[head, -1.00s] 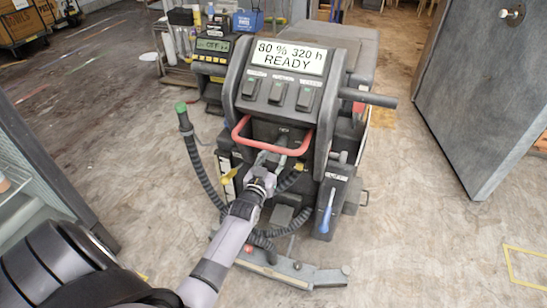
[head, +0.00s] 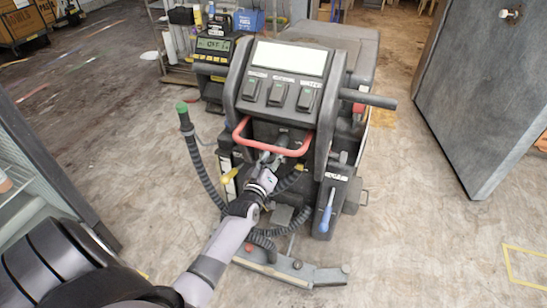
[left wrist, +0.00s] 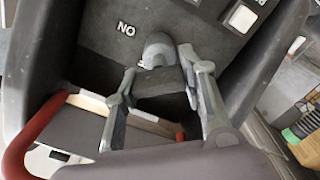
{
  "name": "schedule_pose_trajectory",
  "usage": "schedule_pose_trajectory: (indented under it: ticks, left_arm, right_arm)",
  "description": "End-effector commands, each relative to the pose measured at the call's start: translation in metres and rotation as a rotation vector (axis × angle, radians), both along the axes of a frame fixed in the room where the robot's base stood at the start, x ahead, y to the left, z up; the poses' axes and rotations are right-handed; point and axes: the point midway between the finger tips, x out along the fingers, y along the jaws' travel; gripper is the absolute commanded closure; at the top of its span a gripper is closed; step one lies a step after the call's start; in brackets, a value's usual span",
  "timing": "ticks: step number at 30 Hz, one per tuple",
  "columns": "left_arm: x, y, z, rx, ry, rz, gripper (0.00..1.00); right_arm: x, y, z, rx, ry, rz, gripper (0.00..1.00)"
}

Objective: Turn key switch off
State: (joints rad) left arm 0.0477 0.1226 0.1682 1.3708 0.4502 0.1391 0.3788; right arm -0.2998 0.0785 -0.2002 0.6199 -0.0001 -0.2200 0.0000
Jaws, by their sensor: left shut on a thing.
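The floor machine (head: 285,125) stands in the middle of the head view. Its display (head: 290,58) is blank white. My left gripper (head: 270,156) reaches under the red handle. In the left wrist view my left gripper (left wrist: 159,70) has one finger on each side of the key's grip and is shut on it. My right gripper is not in view.
The red handle (head: 240,138) loops around just above my left gripper. Black hoses (head: 205,175) hang at the left and below. A charger with a lit display (head: 213,44) stands behind left. A grey door (head: 480,100) is at the right. Open floor lies on both sides.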

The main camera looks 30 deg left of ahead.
Motion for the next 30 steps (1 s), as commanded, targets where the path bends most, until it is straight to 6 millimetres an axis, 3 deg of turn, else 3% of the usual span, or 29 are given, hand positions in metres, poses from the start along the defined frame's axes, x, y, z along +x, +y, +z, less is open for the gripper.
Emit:
schedule_pose_trajectory:
  ticks: [18,30]
  left_arm:
    - [0.000,0.001,-0.003,-0.557,-0.133,-0.001,0.90]
    - [-0.001,0.002,-0.004,-0.789,-0.189,0.001,0.90]
  right_arm:
    - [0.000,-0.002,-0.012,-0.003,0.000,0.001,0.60]
    - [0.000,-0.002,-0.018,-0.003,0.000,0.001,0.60]
